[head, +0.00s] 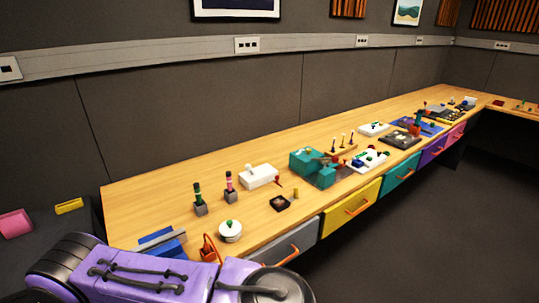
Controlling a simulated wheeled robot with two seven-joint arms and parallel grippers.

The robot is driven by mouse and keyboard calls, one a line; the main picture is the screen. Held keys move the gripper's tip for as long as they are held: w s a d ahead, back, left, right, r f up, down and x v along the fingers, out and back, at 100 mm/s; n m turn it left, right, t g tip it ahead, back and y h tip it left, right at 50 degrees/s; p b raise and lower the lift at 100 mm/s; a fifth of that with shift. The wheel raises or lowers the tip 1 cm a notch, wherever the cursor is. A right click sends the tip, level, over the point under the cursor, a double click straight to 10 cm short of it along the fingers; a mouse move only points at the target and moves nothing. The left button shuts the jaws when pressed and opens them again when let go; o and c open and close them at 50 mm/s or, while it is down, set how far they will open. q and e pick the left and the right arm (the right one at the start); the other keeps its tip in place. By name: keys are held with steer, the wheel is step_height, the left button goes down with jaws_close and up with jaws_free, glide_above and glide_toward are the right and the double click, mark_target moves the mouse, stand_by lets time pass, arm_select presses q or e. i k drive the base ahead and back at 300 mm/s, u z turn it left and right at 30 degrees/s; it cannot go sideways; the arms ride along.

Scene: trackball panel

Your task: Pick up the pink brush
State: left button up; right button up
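A pink brush (229,180) with a dark top stands upright in a small grey block-like holder (231,197) on the near left part of the wooden table. A similar brush (197,192), green and dark, stands in its own grey holder to the left of it. A purple link of my arm, with black cables, fills the bottom left of the head view. Neither gripper is in view, so I cannot see whether either is open or shut.
A white box (259,176) stands behind and right of the brush. The back left tabletop is clear.

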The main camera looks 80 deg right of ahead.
mark_target(228, 175)
steer(key=z, duration=2.4)
